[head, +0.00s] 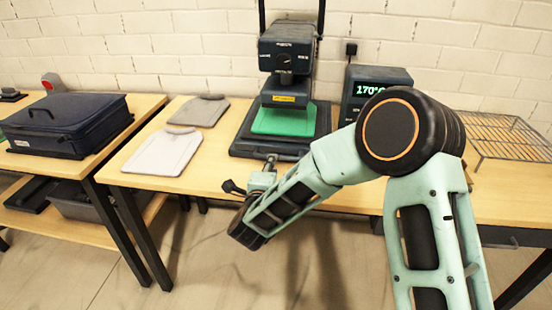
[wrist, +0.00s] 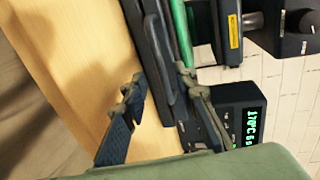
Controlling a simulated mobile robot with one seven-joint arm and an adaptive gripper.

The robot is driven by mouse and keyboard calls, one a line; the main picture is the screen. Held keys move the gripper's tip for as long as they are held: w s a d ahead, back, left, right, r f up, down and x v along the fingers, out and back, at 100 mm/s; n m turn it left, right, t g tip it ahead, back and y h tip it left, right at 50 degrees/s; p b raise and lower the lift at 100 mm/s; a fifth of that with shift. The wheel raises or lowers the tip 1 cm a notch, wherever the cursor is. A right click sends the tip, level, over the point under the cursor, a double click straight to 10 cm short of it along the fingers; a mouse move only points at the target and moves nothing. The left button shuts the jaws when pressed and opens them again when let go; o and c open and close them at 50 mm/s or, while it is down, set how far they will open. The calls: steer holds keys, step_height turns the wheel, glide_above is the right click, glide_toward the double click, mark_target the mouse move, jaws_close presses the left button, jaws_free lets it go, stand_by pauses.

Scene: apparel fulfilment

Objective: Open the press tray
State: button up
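The heat press (head: 287,58) stands on the table with its dark head raised above a green pad (head: 283,118). Under the pad is the dark press tray (head: 280,147), which also shows in the wrist view (wrist: 149,42) with a rounded dark handle bar (wrist: 159,65) along its front. My gripper (head: 252,174) is at the front edge of the tray. In the wrist view my gripper (wrist: 159,82) has its two fingers spread wide, one on each side of the handle bar's line. No contact is clear. Part of the gripper is hidden by my arm in the head view.
A control box (head: 375,88) reading 170° stands right of the press. A wire rack (head: 507,135) is at right. A dark case (head: 65,122) sits on the left table. The floor in front is clear.

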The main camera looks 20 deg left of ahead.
steer(key=x, duration=0.7)
steer(key=shift+w, duration=0.2)
jaws_close()
